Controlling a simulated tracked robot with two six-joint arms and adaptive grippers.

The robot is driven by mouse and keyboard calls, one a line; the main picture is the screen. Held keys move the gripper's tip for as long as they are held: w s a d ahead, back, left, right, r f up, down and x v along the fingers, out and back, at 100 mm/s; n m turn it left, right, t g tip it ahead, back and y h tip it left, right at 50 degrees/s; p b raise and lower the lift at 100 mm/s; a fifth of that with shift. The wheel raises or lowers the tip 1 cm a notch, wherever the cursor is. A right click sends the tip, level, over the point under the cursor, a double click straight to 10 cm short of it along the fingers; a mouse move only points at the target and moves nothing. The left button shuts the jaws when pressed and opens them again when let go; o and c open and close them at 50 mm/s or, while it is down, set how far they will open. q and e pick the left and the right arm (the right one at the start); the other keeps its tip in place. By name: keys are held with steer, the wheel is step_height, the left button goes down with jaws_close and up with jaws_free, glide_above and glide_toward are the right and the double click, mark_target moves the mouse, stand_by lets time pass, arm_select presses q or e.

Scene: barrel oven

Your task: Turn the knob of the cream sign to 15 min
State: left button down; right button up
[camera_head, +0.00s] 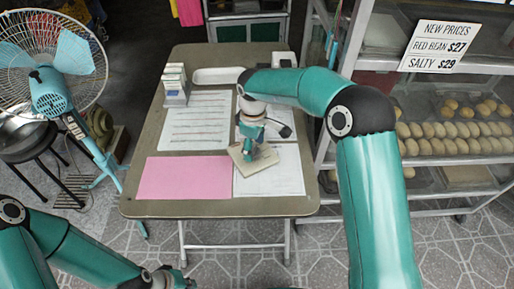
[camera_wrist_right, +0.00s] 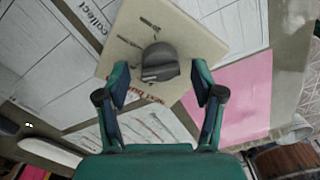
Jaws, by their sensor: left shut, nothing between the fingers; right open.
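The cream sign (camera_head: 266,160) lies on white paper on the table, under my right gripper (camera_head: 248,150). In the right wrist view the sign (camera_wrist_right: 190,42) has a dark grey knob (camera_wrist_right: 160,60) with a pale mark on its lower edge. Dark marks and red lettering surround the knob, too small to read surely. My left gripper (camera_head: 174,279) is shut and empty, low in front of the table.
The table (camera_head: 150,140) also holds a pink sheet (camera_head: 187,178), papers (camera_head: 195,122), a white tray (camera_head: 218,75) and a small white box stand (camera_head: 175,80). A fan (camera_head: 50,90) stands left. A glass bread cabinet (camera_head: 450,130) stands close on the right.

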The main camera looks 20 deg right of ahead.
steer(key=shift+f, duration=0.65)
